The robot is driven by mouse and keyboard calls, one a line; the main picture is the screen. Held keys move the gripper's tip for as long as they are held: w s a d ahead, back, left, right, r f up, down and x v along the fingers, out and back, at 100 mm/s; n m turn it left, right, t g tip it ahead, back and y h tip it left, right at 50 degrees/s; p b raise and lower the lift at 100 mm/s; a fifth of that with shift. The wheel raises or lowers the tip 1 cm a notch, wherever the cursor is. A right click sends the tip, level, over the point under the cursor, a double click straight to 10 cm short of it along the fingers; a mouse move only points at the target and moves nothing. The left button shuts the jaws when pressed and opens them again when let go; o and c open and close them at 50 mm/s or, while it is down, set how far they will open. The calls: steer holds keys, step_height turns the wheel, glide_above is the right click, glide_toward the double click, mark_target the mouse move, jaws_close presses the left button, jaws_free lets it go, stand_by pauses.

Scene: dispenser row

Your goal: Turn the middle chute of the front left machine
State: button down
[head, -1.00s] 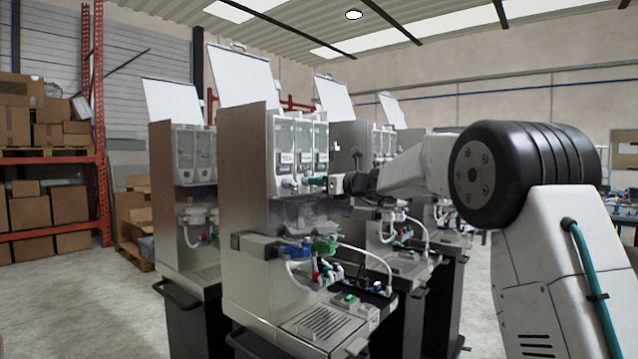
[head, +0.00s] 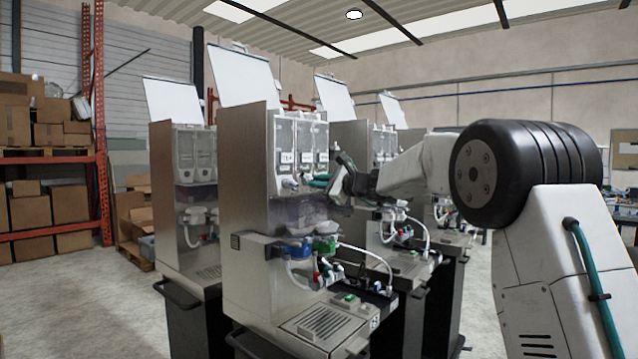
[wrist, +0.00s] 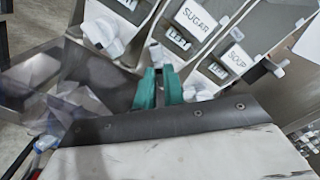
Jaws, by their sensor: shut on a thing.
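The front left machine (head: 243,160) stands at the centre of the head view, with a row of clear canisters on its front. My gripper (head: 314,181) is at the chutes under these canisters, its wrist tilted. In the wrist view the teal fingers of my gripper (wrist: 160,74) are shut on the middle chute (wrist: 156,54), a pale spout below the SUGAR label (wrist: 195,18). The fingers hide most of it, so its exact angle is hard to read. The left chute (wrist: 101,33) and the right chute (wrist: 196,87) show on either side, apart from the fingers.
Below the canisters are a clear mixing area with white bowls, blue and green fittings (head: 300,250), and a white hose (head: 365,255). A drip tray (head: 318,322) juts out at the front. Other machines (head: 185,180) stand close behind and beside. Open floor (head: 80,300) lies at left.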

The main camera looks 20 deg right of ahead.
steer(key=n, duration=1.4)
steer(key=shift+f, duration=0.25)
stand_by(0.4)
steer(key=c, duration=1.5)
jaws_free()
steer(key=v, duration=0.7)
steer(key=shift+s+d, duration=0.25)
steer(key=shift+s, duration=0.05)
